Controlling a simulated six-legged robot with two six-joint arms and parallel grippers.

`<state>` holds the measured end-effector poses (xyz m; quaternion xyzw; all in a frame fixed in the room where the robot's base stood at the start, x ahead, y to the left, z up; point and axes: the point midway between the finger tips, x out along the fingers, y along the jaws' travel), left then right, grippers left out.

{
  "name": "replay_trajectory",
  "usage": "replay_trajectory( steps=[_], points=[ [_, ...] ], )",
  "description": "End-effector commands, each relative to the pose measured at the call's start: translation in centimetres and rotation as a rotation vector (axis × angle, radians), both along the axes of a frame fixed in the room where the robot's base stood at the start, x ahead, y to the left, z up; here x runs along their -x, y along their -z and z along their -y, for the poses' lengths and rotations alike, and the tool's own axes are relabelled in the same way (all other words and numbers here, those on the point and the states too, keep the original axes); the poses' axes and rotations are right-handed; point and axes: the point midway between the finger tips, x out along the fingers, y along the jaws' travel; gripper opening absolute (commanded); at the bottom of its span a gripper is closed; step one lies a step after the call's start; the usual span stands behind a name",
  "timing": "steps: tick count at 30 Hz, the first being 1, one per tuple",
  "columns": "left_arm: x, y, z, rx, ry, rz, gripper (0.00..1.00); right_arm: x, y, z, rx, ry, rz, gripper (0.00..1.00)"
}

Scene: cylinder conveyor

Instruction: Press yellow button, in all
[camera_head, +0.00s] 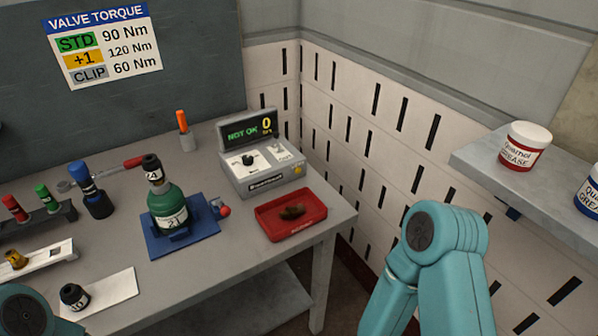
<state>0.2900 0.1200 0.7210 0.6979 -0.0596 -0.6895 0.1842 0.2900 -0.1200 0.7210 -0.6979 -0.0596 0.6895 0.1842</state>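A yellow button (298,170) is on the front right of a grey tester box (250,178) at the back right of the table. Nothing touches the button. Neither of my grippers shows; only a teal joint of my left arm at the bottom left corner and teal links of my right arm at the lower right are in view.
A green cylinder (172,205) with a black-topped valve stands on a blue fixture (205,226). A red tray (265,222) with small brown pieces lies before the tester. Tools stand on the left of the table (225,262). A shelf (525,185) with grease tubs is at right.

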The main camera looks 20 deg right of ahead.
Motion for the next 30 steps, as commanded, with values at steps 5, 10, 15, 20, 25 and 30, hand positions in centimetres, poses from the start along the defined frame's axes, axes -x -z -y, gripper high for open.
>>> replay_trajectory(
  steps=[5,10,15,20,25,30],
  points=[
    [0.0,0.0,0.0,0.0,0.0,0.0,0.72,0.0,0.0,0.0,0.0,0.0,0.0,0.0],
    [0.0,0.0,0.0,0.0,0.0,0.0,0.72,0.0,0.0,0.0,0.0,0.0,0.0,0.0],
    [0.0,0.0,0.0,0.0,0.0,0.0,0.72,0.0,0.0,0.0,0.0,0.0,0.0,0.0],
    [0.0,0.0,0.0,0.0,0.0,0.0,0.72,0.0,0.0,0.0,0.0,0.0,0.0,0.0],
    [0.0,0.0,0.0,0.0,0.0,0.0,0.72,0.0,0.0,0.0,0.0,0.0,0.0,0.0],
    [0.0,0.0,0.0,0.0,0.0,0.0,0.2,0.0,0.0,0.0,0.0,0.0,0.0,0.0]
  ],
)
